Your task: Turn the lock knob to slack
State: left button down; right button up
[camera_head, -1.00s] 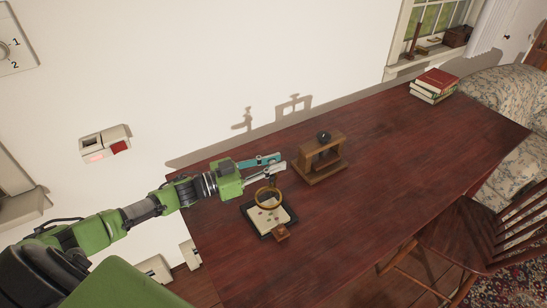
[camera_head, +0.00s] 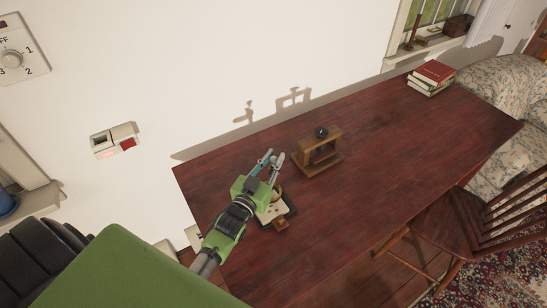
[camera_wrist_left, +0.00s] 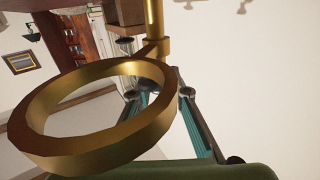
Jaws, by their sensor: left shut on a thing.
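A brass ring (camera_head: 278,191) on a small brass post stands over a dark tray (camera_head: 292,208) with a pale sheet. In the left wrist view the ring (camera_wrist_left: 30,128) is large and close, joined to the brass post (camera_wrist_left: 153,30). My left gripper (camera_head: 274,156) is at this stand, its fingers around a small part of it. I take that part to be the lock knob; fingers and ring hide it, so its turn angle cannot be told. In the left wrist view the teal fingers show behind the ring. My right gripper is out of view.
A wooden stand with a black ball on top (camera_head: 321,133) is just right of my left gripper. Books (camera_head: 432,78) lie at the table's far end. A wooden chair (camera_head: 460,225) stands at the near right. The table's middle (camera_head: 400,140) is clear.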

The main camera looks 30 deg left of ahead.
pick_arm(q)
jog(key=shift+n+y, duration=0.5)
jog(key=shift+y, duration=0.3)
jog(key=c, duration=1.9)
grip_release()
jog(key=s, duration=0.4)
jog(key=s+d, duration=0.1)
jog(key=s, duration=0.6)
jog(key=shift+s+d, duration=0.3)
jog(key=shift+s, duration=0.1)
